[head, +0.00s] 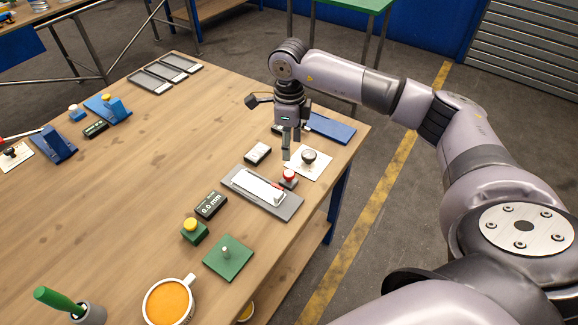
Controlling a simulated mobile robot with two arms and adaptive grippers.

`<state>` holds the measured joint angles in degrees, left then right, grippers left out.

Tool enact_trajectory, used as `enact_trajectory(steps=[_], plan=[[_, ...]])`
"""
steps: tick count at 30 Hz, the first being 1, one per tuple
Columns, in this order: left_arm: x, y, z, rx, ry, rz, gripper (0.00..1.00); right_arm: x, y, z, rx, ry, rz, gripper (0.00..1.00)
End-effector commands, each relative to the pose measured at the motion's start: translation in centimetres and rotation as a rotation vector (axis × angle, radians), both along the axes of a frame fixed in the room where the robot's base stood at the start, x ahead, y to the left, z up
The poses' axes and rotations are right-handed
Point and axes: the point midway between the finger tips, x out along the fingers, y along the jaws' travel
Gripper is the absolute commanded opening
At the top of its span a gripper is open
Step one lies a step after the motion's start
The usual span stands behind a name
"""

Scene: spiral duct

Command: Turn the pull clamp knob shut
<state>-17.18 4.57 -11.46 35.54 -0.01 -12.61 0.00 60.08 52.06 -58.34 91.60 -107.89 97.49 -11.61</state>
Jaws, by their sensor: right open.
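A dark round knob (309,156) stands on a white square plate (318,171) near the table's right edge; it looks like the pull clamp knob. My right gripper (291,148) points down just left of the knob, open, with nothing seen between its fingers. The fingers are apart from the knob in the picture; their height above the table is hard to tell. Whether the knob is turned open or shut cannot be seen. My left gripper is not in view.
Close by are a red-topped button (289,176), a grey tray with a white part (285,211), a small black-and-white box (257,153) and a blue plate (331,127). A green plate (221,263) and an orange-filled cup (150,306) stand nearer. The table's middle is clear.

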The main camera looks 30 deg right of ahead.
Motion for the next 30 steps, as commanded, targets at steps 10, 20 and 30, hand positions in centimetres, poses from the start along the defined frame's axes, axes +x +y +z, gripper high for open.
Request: enact_trajectory(steps=[10, 20, 30], plan=[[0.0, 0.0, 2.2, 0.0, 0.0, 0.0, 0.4, -0.1, 0.1, -7.2, 0.001, 0.003, 0.0, 0.49], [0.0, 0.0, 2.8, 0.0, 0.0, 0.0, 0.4, 0.0, 0.1, -10.4, 0.002, -0.001, 0.002, 0.49], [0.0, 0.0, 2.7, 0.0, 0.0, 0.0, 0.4, 0.0, 0.1, -10.6, 0.001, -0.001, 0.001, 0.44]])
